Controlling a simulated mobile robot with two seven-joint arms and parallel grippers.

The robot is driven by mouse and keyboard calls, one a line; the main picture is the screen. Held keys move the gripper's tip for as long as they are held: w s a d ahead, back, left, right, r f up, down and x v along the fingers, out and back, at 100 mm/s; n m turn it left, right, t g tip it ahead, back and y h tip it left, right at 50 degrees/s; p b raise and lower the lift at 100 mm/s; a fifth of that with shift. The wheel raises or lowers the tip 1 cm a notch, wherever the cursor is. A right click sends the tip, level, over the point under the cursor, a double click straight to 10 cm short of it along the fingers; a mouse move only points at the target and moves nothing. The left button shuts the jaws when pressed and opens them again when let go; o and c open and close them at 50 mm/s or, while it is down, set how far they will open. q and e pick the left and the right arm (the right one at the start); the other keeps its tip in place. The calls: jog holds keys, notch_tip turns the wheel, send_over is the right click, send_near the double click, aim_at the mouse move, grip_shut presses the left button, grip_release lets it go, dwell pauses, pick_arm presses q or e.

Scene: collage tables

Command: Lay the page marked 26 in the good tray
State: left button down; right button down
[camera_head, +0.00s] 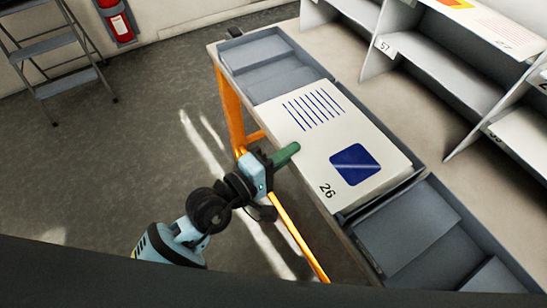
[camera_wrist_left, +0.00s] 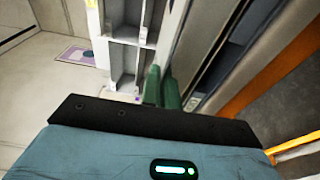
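The page marked 26 (camera_head: 312,142) is a white sheet with blue lines and a dark blue square. In the head view it lies flat over the middle of the table, between two grey trays, covering what is beneath. My left gripper (camera_head: 287,154) is at its left edge, one green finger overlapping that edge. In the left wrist view the green fingers (camera_wrist_left: 162,88) are close together on a pale strip that looks like the page edge-on. The far tray (camera_head: 265,55) and the near tray (camera_head: 405,230) hold no page that I can see. My right gripper is not in view.
The table (camera_head: 222,62) has orange legs. Grey shelves (camera_head: 440,70) with numbered labels stand along its right side, some holding pages. A step ladder (camera_head: 48,47) and a red extinguisher (camera_head: 120,26) are at the far left. The floor left of the table is clear.

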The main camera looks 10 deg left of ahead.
pick_arm(q)
jog(key=shift+w+d, duration=0.4)
jog(key=shift+d, duration=0.2)
notch_tip(320, 180, down, 3)
jog(key=shift+a+r+b, duration=0.1)
jog(key=shift+a+b, duration=0.05)
jog(key=shift+b, duration=0.85)
jog(key=shift+f+b, duration=0.65)
jog(key=shift+f, duration=0.15)
jog(key=c, duration=1.6)
grip_release()
